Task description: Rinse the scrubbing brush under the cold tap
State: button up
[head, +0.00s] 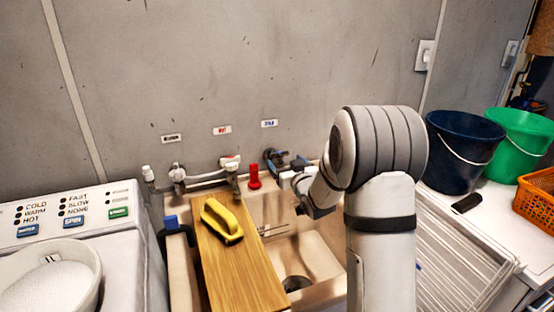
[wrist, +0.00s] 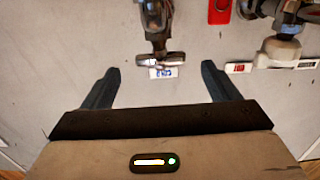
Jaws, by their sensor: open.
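The yellow scrubbing brush (head: 222,220) lies on a wooden board (head: 238,268) across the left part of the sink (head: 318,256). The cold tap (head: 274,156) is on the wall below the blue-lettered label (head: 269,123), partly hidden by my gripper (head: 289,168). In the wrist view, my gripper (wrist: 160,70) is open and empty. The cold tap's crossbar handle (wrist: 160,60) appears between its two fingertips. I cannot tell whether they touch it. The brush is outside the wrist view. No running water shows.
The hot tap (head: 231,168) and a red object (head: 254,176) are left of the cold tap. A washing machine (head: 70,235) stands at the left. A dark blue bucket (head: 462,150), a green bucket (head: 520,135) and an orange basket (head: 537,202) stand at the right.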

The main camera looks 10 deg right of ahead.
aim_at(277, 150)
jog(key=w, duration=0.2)
jog(key=w+a+p, duration=0.1)
jog(key=w, duration=0.4)
jog(key=shift+w+a+f, duration=0.1)
jog(key=shift+w+a, duration=0.2)
jog(key=shift+w, duration=0.05)
jog(key=c, duration=1)
